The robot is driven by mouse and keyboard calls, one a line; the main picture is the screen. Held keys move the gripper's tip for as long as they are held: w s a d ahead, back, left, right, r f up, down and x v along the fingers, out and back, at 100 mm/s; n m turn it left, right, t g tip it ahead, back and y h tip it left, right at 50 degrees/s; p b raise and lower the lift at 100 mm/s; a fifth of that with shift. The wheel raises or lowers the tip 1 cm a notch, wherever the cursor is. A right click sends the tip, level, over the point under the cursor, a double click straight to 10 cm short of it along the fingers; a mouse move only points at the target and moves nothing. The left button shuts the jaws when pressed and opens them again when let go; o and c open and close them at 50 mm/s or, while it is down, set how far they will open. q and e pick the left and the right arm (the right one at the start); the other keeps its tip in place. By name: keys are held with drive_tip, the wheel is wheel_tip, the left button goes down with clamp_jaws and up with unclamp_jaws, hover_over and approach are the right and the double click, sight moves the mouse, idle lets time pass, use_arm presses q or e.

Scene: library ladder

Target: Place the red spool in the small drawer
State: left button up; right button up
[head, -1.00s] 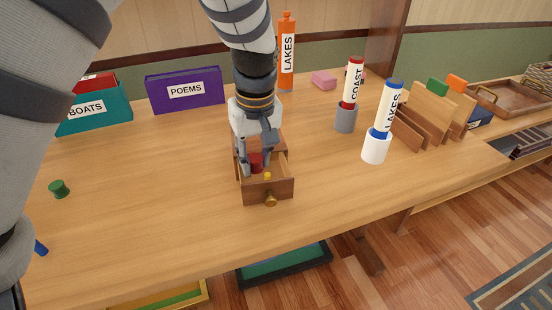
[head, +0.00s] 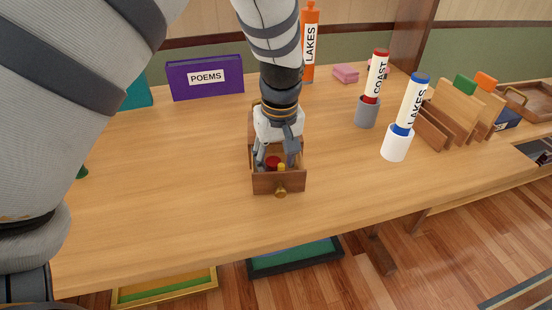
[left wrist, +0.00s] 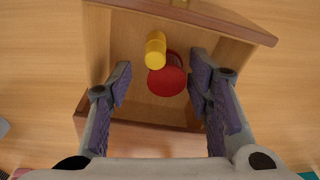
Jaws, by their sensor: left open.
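The red spool (head: 272,163) lies inside the small open wooden drawer (head: 265,184), beside a small yellow spool-like piece (head: 281,167). The left wrist view shows the red spool (left wrist: 168,76) on the drawer floor, touching or nearly touching the yellow piece (left wrist: 155,50). My left gripper (head: 277,155) points down over the drawer. Its fingers (left wrist: 160,85) are open, one on each side of the red spool, with gaps between them and it. The gripper hides part of the drawer's box behind it. My right gripper is not in view.
A purple POEMS box (head: 205,77) stands at the back left. An orange LAKES tube (head: 309,45) stands behind. Tubes in a grey cup (head: 367,112) and a white cup (head: 396,146) stand to the right, near a wooden rack (head: 450,108). The table left of the drawer is mostly clear.

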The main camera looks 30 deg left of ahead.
use_arm(q)
drive_tip(key=shift+r, duration=0.1)
wheel_tip(320, 180, up, 12)
drive_tip(key=d+p, duration=0.1)
drive_tip(key=shift+s, duration=0.45)
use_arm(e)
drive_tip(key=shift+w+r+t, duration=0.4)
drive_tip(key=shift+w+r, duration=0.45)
